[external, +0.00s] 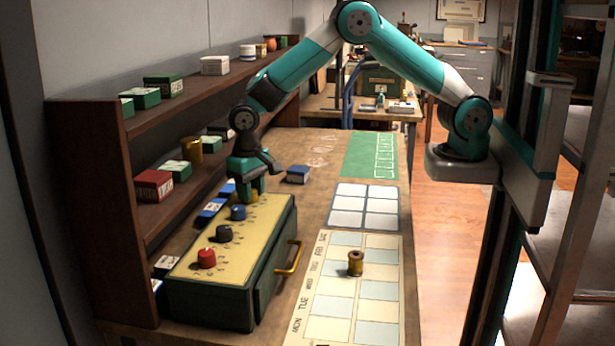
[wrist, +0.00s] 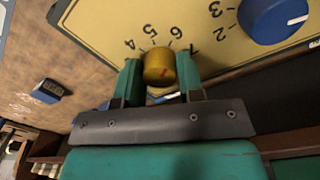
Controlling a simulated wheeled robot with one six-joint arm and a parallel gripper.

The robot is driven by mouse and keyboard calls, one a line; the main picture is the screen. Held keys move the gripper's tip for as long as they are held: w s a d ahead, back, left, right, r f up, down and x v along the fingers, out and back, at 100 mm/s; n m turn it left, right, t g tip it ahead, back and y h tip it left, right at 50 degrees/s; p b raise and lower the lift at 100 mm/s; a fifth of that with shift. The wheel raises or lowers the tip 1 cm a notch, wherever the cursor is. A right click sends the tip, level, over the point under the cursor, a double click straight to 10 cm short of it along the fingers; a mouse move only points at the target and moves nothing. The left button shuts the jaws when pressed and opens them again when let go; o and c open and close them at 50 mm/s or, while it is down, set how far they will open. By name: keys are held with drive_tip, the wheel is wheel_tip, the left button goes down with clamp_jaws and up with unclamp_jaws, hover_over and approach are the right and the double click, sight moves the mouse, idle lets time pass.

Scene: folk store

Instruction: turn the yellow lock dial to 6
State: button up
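The yellow lock dial (wrist: 158,66) is a small round knob at the far end of the lock box's cream top panel (wrist: 110,15). The numbers 4, 5, 6 and 7 are printed around it. A short reddish mark shows on the knob, but which number it points to is hard to tell. My gripper (wrist: 160,75) has one teal finger on each side of the dial, close against it, and appears shut on it. In the external view my gripper (external: 250,190) points down over the far end of the green box (external: 215,301) and mostly hides the yellow dial.
A blue dial (wrist: 277,18) is beside the yellow one; black (external: 224,233) and red (external: 206,258) dials are nearer the camera. The box has a brass handle (external: 290,258). A shelf (external: 110,200) with small boxes stands left. A spool (external: 355,262) stands on a calendar mat (external: 340,308).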

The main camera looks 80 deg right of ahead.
drive_tip(key=o, duration=0.4)
drive_tip(key=shift+r, duration=0.15)
drive_tip(key=r, duration=0.5)
drive_tip(key=r+b, duration=0.1)
drive_tip(key=r, duration=0.5)
drive_tip(key=r+b, duration=0.1)
drive_tip(key=r, duration=0.5)
drive_tip(key=shift+w+a+r, duration=0.15)
drive_tip(key=shift+a, duration=0.15)
drive_tip(key=s+n+y, duration=0.1)
drive_tip(key=s+n, duration=0.3)
drive_tip(key=s, duration=0.7)
drive_tip(key=s+d+n+y, duration=0.1)
drive_tip(key=s+n, duration=0.3)
drive_tip(key=s, duration=0.6)
drive_tip(key=s+f+n+y, duration=0.1)
drive_tip(key=s+n, duration=0.3)
drive_tip(key=s, duration=0.7)
drive_tip(key=shift+s+d+f+y, duration=0.1)
drive_tip(key=shift+s+d+y, duration=0.15)
drive_tip(key=shift+y, duration=0.65)
